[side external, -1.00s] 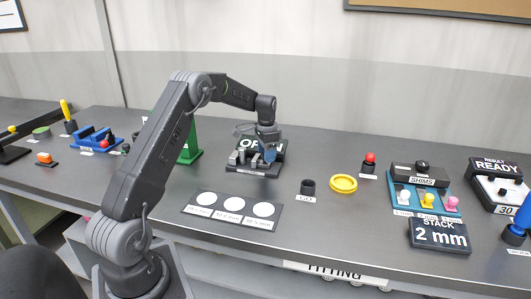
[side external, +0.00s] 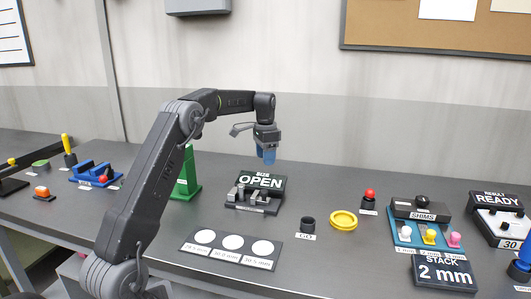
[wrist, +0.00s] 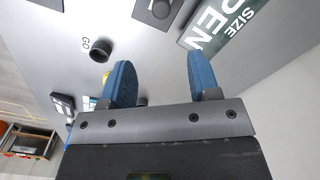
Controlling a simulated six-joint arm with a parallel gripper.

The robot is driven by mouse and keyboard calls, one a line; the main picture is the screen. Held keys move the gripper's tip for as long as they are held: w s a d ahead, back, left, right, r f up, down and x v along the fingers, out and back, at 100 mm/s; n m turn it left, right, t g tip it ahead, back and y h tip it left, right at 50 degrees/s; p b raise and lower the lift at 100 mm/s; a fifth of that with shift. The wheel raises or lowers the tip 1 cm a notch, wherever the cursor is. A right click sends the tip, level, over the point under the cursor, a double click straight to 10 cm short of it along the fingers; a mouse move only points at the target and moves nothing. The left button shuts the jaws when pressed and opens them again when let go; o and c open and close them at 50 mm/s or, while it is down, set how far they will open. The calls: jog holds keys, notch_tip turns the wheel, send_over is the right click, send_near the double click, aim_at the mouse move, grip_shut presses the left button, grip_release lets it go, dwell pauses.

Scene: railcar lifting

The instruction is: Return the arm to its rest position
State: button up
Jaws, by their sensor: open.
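My gripper (side external: 266,155) hangs with its blue fingers pointing down, in the air above the black size fixture. In the wrist view my gripper (wrist: 160,82) shows its two blue fingers spread apart with nothing between them. The size fixture (side external: 252,205) stands on the grey table below, with a sign (side external: 262,181) reading "SIZE OPEN" at its back. Part of that sign (wrist: 225,30) also shows in the wrist view. My gripper is apart from the fixture.
A black GO cup (side external: 308,225), a yellow ring (side external: 344,220) and a red-topped button (side external: 369,199) are to the right. The shims station (side external: 405,232), stack display (side external: 444,272) and result box (side external: 500,222) are further right. A green stand (side external: 187,178) is left. A plate with white discs (side external: 232,257) lies in front.

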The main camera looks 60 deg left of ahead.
jog(key=shift+r, duration=0.6)
jog(key=s+d+r+t, duration=0.1)
jog(key=s+d+r, duration=0.2)
jog(key=d, duration=0.4)
jog(key=s+d+r+t, duration=0.1)
jog(key=s+d+r, duration=0.2)
jog(key=d, duration=0.4)
jog(key=s+d+r+t, duration=0.1)
jog(key=s+d+r, duration=0.25)
jog(key=d, duration=0.45)
jog(key=s+d+f+n+t, duration=0.1)
jog(key=s+d+f, duration=0.2)
jog(key=s+d, duration=0.2)
jog(key=s+d+f+t, duration=0.1)
jog(key=s+d+f, duration=0.2)
jog(key=s, duration=0.9)
jog(key=d, duration=0.3)
jog(key=shift+s+d+f+n+t, duration=0.2)
jog(key=shift+d+n+t, duration=0.1)
jog(key=shift+n, duration=0.1)
